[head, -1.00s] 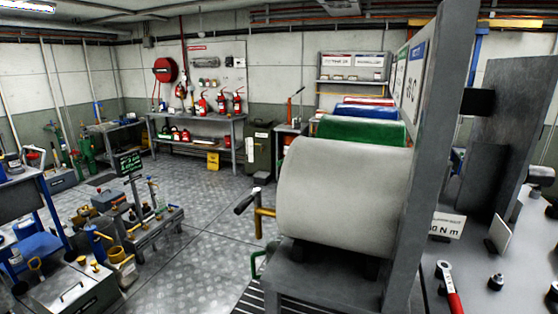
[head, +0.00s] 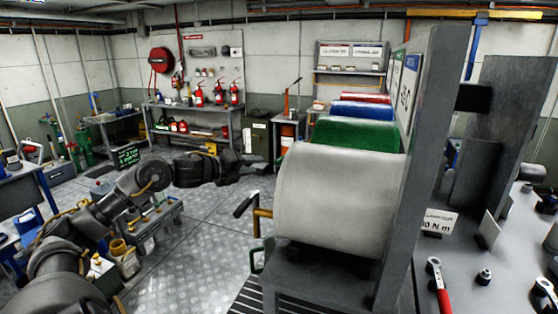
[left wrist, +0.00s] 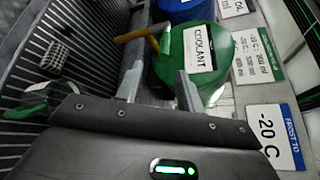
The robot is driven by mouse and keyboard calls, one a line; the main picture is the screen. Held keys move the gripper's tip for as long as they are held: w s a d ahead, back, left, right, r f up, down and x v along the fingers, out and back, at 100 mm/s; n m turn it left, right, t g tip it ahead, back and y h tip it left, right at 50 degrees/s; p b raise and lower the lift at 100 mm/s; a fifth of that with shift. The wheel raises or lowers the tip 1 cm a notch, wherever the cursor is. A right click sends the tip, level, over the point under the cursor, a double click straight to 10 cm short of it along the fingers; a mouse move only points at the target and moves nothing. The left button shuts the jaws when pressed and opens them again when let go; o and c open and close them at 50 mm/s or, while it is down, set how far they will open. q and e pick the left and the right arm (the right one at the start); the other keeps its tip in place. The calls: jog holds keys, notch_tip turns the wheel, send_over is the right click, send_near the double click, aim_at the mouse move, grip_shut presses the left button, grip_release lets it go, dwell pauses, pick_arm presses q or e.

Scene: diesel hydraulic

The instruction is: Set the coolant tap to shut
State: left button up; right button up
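The green coolant drum (head: 355,133) stands behind the white drum in the head view. In the left wrist view the drum (left wrist: 190,68) shows its white COOLANT label (left wrist: 200,47). The coolant tap (left wrist: 150,38) has a brass-yellow pipe and a green lever; it lies just beyond my finger ends in the picture. I cannot make out this tap in the head view. My left gripper (head: 252,164) reaches in from the left, and in its wrist view its two fingers (left wrist: 160,88) are apart with nothing seen between them. My right gripper is out of view.
The white drum (head: 340,205) is nearest in the head view, with its own black-handled yellow tap (head: 262,218) sticking out left. A blue drum (head: 362,110) stands behind the green one. A tall grey panel (head: 420,160) borders the drums on the right. Ribbed grating (left wrist: 40,60) lies below.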

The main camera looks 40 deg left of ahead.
aim_at(279, 159)
pick_arm(q)
jog(key=p+x, duration=0.1)
jog(key=x, duration=0.2)
jog(key=p+x, duration=0.2)
jog(key=x, duration=0.1)
jog(key=p+x, duration=0.2)
jog(key=x, duration=0.1)
jog(key=shift+w+d+r, duration=0.2)
jog(key=shift+w+r, duration=0.1)
jog(key=shift+w, duration=0.15)
jog(key=shift+w+f, duration=0.2)
jog(key=shift+w, duration=0.2)
